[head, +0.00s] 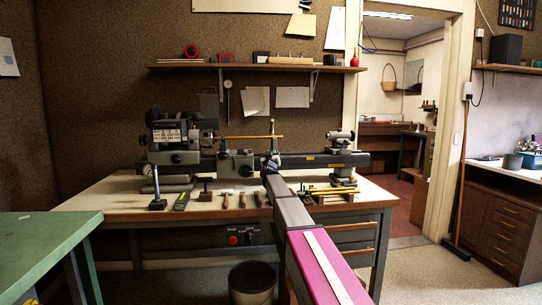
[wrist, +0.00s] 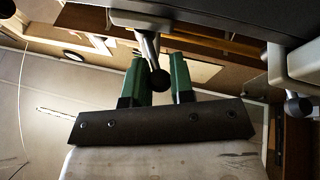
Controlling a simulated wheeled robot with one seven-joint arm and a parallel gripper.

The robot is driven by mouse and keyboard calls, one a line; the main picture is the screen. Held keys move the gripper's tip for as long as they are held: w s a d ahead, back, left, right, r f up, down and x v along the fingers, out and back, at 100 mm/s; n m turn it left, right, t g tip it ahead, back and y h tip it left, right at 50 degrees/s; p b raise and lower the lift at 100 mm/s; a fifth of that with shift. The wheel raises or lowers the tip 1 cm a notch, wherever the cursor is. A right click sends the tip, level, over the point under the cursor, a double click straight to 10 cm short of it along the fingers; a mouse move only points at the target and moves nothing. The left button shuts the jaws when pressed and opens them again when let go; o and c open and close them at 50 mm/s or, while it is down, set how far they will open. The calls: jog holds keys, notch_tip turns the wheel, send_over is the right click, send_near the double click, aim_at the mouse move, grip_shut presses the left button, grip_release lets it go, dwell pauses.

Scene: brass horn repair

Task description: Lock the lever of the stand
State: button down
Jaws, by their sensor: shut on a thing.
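In the wrist view my gripper (wrist: 157,66) has two green fingers, one on each side of a lever (wrist: 147,48) with a silver rod and a black ball knob. The fingers are shut on the lever near its knob. The rod runs up from the knob to a dark grey body (wrist: 220,22), which I take to be part of the stand. A second black-knobbed lever (wrist: 299,106) sits at the right, apart from the fingers. In the head view my arm reaches to the grey bench machine (head: 237,163), and the gripped lever is too small to make out.
The machine stands on a wooden bench (head: 112,200). Several small tools (head: 226,201) lie along its front, and brass-coloured rods (head: 330,191) lie right of my arm. A green table (head: 45,240) is at the left, a black bin (head: 252,284) below.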

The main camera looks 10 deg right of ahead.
jog(key=shift+d+n+g+y, duration=0.9)
jog(key=shift+n+y, duration=0.95)
jog(key=shift+y, duration=1.45)
jog(key=shift+d+n+g+y, duration=0.9)
jog(key=shift+n+y, duration=0.9)
jog(key=shift+y, duration=1.5)
jog(key=shift+d+n+g+y, duration=0.9)
jog(key=shift+n+y, duration=0.95)
jog(key=shift+y, duration=1.45)
jog(key=shift+a, duration=0.1)
jog(key=c, duration=1)
grip_release()
jog(key=shift+r, duration=0.1)
